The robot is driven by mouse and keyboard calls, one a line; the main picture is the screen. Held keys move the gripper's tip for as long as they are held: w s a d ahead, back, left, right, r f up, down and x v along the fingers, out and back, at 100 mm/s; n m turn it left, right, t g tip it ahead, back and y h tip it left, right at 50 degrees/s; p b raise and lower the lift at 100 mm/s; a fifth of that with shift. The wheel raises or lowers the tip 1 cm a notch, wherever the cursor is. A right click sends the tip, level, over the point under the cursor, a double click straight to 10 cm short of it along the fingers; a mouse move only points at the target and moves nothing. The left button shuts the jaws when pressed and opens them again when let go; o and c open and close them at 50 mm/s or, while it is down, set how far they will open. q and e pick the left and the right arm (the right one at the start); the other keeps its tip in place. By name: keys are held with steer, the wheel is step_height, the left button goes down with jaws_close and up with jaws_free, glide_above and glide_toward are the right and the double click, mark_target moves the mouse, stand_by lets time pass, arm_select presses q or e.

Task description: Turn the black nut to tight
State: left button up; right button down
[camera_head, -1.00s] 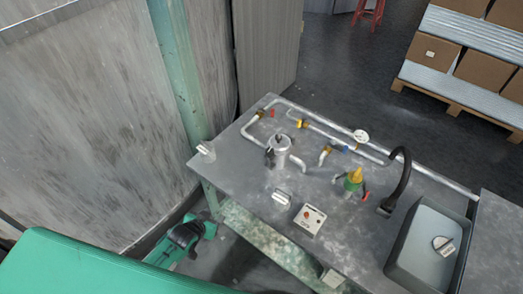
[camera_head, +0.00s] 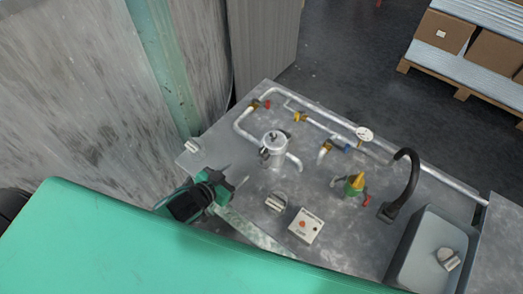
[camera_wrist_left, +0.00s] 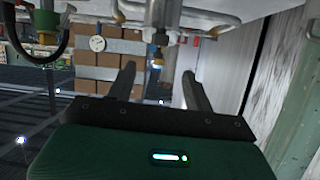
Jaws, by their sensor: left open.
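My left gripper (camera_head: 233,177) is open and empty at the near left edge of the grey workbench (camera_head: 345,238). Its fingers point toward a silver metal canister (camera_head: 273,143) with a lid and a curved pipe, and are apart from it. A small dark fitting (camera_head: 264,155) shows on the canister's left side; I cannot tell whether it is the black nut. In the left wrist view my open fingers (camera_wrist_left: 157,84) flank a vertical metal fitting (camera_wrist_left: 157,45) with a brass-coloured lower part, which lies beyond them. My right gripper is not in view.
Pipes (camera_head: 325,124) with a gauge (camera_head: 364,134) run along the bench's back. A wall and post close off the left.

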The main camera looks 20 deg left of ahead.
mark_target(260, 154)
arm_select(q)
steer(key=p+x, duration=0.1)
steer(key=x, duration=1.2)
steer(key=shift+w+d+f, duration=0.1)
steer(key=shift+w, duration=0.15)
steer(key=shift+c, duration=0.2)
steer(key=c, duration=0.9)
steer(key=shift+p, duration=0.35)
steer(key=shift+c, duration=0.2)
